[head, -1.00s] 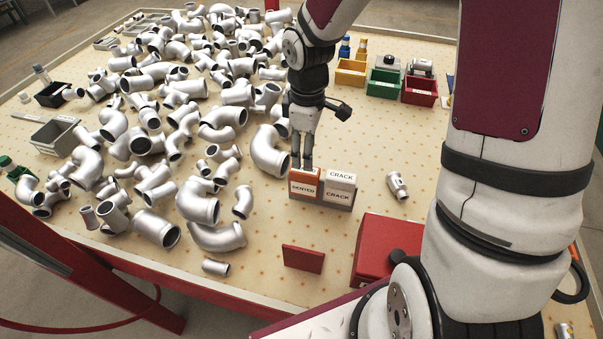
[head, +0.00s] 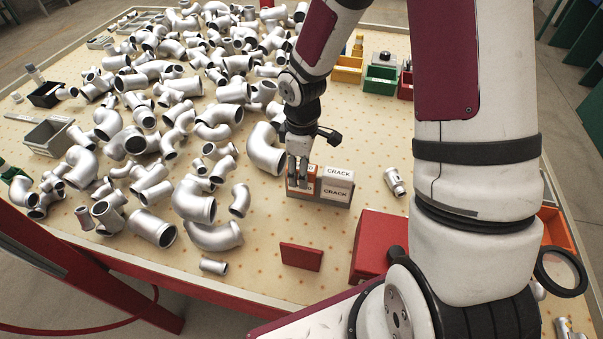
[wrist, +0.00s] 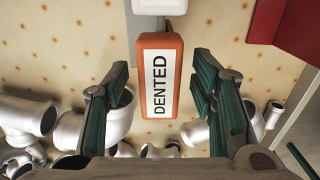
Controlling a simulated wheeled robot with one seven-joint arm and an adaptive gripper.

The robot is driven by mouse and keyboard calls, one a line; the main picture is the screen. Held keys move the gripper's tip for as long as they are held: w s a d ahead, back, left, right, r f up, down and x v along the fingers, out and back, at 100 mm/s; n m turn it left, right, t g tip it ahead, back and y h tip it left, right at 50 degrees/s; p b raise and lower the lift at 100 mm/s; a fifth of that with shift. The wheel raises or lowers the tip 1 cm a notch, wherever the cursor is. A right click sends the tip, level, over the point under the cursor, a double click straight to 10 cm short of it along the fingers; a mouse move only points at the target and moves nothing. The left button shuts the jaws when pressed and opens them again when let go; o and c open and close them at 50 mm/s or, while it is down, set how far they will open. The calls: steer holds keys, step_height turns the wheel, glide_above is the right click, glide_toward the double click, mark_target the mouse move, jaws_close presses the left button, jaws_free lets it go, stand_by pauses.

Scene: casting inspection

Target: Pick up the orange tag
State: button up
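The orange tag (wrist: 171,120) with a white label reading DENTED shows in the wrist view between my two finger pads, with a gap on each side. My gripper (wrist: 160,82) is open around it, and I see no contact. In the head view my gripper (head: 298,183) is down at the orange tag (head: 312,171), partly hiding it. The tag stands at the left of a grey holder (head: 335,202), beside a white CRACK tag (head: 339,174).
Silver pipe elbows crowd the left; one large elbow (head: 264,150) stands close left of my gripper. A red plate (head: 301,257) and a red box (head: 374,247) are in front. A small fitting (head: 395,181) lies right, with bare table around it.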

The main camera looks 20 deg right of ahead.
steer(key=c, duration=1)
steer(key=shift+r, duration=0.1)
steer(key=shift+r, duration=0.6)
step_height(320, 180, up, 2)
steer(key=shift+w+r, duration=0.1)
steer(key=shift+r, duration=0.05)
steer(key=s+p, duration=0.2)
steer(key=s, duration=0.3)
steer(key=s+r+p, duration=0.1)
steer(key=s+p, duration=0.1)
steer(key=s, duration=0.3)
steer(key=s+p, duration=0.1)
steer(key=s, duration=0.5)
steer(key=shift+s+a+r+p, duration=0.1)
steer(key=shift+a+r+p, duration=0.15)
steer(key=shift+p, duration=0.15)
